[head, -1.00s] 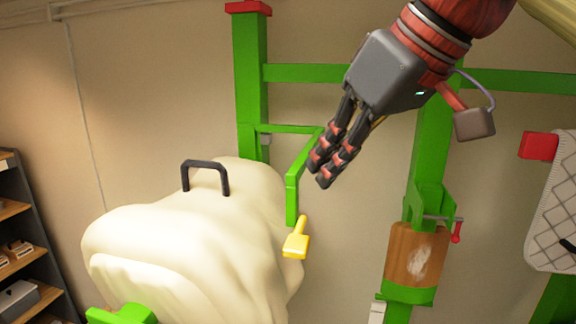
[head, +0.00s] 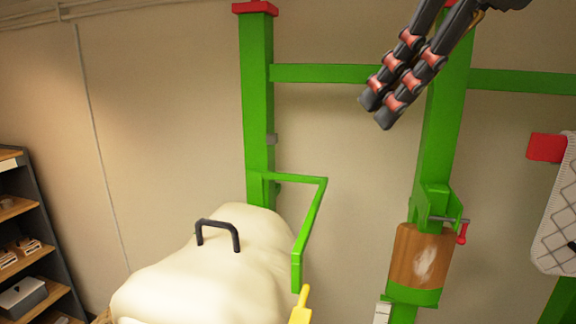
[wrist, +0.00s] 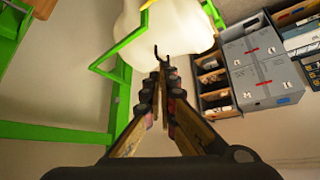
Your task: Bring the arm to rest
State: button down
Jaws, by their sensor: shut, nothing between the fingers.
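My gripper (head: 374,112) is at the upper right of the head view, with its black and red fingers closed together and nothing between them. It hangs in free air in front of the green frame, above and to the right of the cream saddle form (head: 205,275). In the wrist view the fingertips (wrist: 161,72) meet, pointing toward the saddle form (wrist: 165,28) and its black handle (wrist: 160,54). The rest of my arm is mostly out of the head view.
A green frame (head: 257,110) with a bent green bracket (head: 313,215) stands behind. A yellow-handled tool (head: 301,308) is below the bracket. A wooden block (head: 418,258) is clamped to the right post. A quilted pad (head: 560,220) hangs at right. Shelves (head: 18,207) stand at left; grey boxes (wrist: 263,75) are stacked.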

jog(key=shift+w, duration=0.1)
jog(key=w+d+f+m+t+h, duration=0.1)
jog(key=w+d+f+m, duration=0.3)
jog(key=w+f, duration=0.45)
jog(key=w+d+f+m+h+b, duration=0.25)
jog(key=f+b, duration=0.35)
jog(key=f, duration=0.8)
jog(key=s+f+b, duration=0.4)
jog(key=f+b, duration=0.4)
jog(key=f, duration=1.1)
jog(key=s+f+g+b, duration=0.1)
jog(key=s+f+b, duration=0.4)
jog(key=f, duration=1.5)
jog(key=s+f+b, duration=0.5)
jog(key=f+b, duration=0.7)
jog(key=f, duration=0.7)
jog(key=shift+a+f+g+h+b, duration=0.2)
jog(key=shift+a+g+h+b, duration=0.1)
jog(key=shift+h+b, duration=0.1)
jog(key=shift+s, duration=0.1)
